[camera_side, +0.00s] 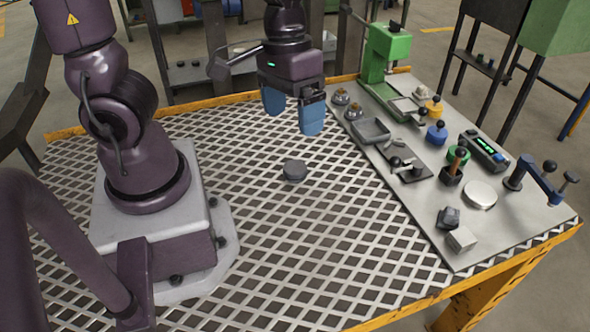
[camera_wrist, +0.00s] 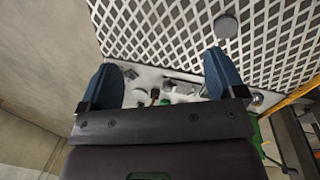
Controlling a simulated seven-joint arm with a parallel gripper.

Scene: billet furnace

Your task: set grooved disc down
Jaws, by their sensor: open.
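A dark grey disc (camera_side: 295,171), which I take for the grooved disc, lies flat on the perforated table top, apart from other objects. Its grooves are too small to make out. In the wrist view a round grey disc (camera_wrist: 226,26) lies on the lattice, beyond the right finger. My gripper (camera_side: 293,118) has two blue fingers spread apart with nothing between them. It hangs above the table, above and behind the disc, clear of it. In the wrist view my gripper (camera_wrist: 163,68) also shows an empty gap.
A light metal plate (camera_side: 425,205) on the right side of the table carries a green press (camera_side: 383,60), a shallow tray (camera_side: 370,131), a pale round disc (camera_side: 480,194), a blue clamp (camera_side: 540,178) and several small parts. The lattice around the dark disc is free.

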